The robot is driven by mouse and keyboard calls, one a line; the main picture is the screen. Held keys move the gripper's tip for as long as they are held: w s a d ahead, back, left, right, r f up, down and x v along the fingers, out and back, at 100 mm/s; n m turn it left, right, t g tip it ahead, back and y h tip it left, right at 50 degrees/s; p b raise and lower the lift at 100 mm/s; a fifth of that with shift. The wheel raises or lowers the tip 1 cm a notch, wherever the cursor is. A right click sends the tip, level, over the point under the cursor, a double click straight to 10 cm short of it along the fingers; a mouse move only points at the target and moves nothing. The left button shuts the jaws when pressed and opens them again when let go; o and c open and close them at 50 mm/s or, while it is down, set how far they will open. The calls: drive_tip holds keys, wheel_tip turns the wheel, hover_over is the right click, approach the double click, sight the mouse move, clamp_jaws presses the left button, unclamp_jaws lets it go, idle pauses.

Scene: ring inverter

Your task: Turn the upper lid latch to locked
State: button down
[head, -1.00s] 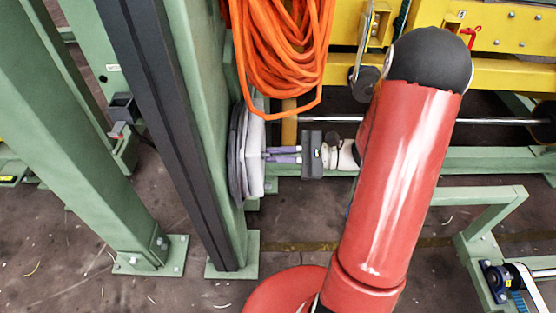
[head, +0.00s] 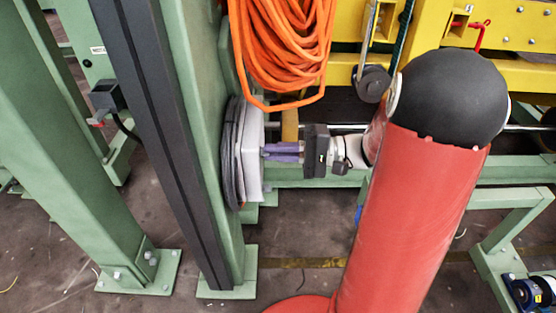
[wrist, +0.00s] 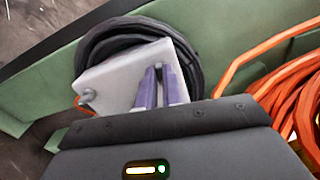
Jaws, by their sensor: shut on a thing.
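A pale grey box (head: 251,158) is fixed to the side of the green post, with black cable coiled around it. Its lid (wrist: 118,78) shows tilted in the wrist view. My gripper (head: 265,152) reaches the lid face from the right, and its purple fingers also show in the wrist view (wrist: 159,72). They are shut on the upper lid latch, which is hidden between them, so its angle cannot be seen. A small grey fitting (wrist: 88,96) sits at the lid's left corner in the wrist view, with orange beside it.
A bundle of orange cable (head: 283,45) hangs just above the box and shows at the right in the wrist view (wrist: 290,100). The green post (head: 198,110) stands left of the box. A yellow frame (head: 500,75) and a black roller (head: 371,83) are behind my arm.

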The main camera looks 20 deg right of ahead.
drive_tip(key=shift+f+n+b, duration=0.15)
drive_tip(key=shift+n+b, duration=0.4)
drive_tip(key=shift+n, duration=0.15)
drive_tip(key=c, duration=1.5)
unclamp_jaws()
drive_tip(key=shift+c, duration=0.2)
drive_tip(key=v, duration=0.8)
drive_tip(key=shift+p, duration=0.3)
drive_tip(key=shift+a, duration=0.1)
